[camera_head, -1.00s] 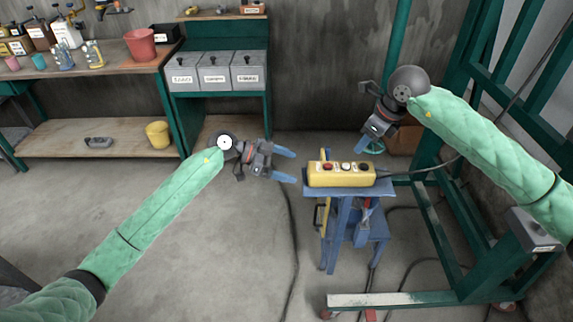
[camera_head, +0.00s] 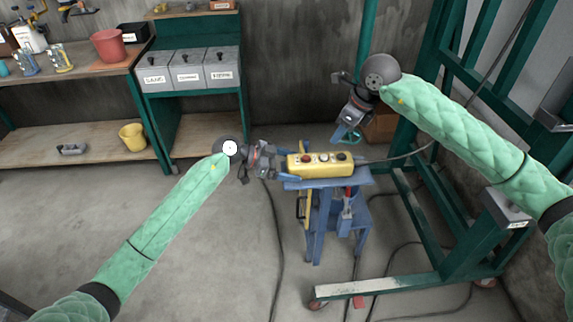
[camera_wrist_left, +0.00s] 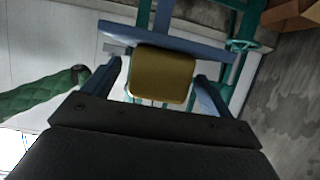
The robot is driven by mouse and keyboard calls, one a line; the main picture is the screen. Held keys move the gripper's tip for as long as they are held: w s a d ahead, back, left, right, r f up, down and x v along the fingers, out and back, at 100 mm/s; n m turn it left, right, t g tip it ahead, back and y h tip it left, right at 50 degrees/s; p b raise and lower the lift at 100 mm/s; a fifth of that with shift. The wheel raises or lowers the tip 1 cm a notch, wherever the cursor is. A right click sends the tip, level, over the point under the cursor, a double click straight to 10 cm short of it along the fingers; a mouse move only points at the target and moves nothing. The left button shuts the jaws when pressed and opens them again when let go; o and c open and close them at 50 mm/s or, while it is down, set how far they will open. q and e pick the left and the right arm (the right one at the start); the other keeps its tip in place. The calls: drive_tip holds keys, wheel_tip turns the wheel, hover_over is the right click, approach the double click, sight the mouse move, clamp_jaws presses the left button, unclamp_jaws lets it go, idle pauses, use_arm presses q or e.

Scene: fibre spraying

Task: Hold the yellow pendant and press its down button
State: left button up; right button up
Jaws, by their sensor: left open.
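The yellow pendant (camera_head: 320,168) lies on the blue stand (camera_head: 340,182), with a row of buttons on its upper face and a cable leaving its right end. My left gripper (camera_head: 290,164) is open at the pendant's left end. In the left wrist view the pendant's end (camera_wrist_left: 162,75) sits between the two blue fingers (camera_wrist_left: 160,88), with gaps visible on both sides. My right gripper (camera_head: 346,134) is above and behind the pendant's right part, apart from it, with its fingers pointing down. Whether its fingers are apart is unclear. The button markings are too small to read.
A green frame (camera_head: 430,240) stands at the right, close to my right arm. Grey boxes (camera_head: 188,75) stand on a shelf at the back left. A workbench (camera_head: 75,80) holds a red pot (camera_head: 109,45). Cables lie on the floor; the floor at the left is clear.

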use_arm(q)
drive_tip(key=c, duration=1.3)
use_arm(e)
drive_tip(key=shift+c, duration=0.5)
clamp_jaws()
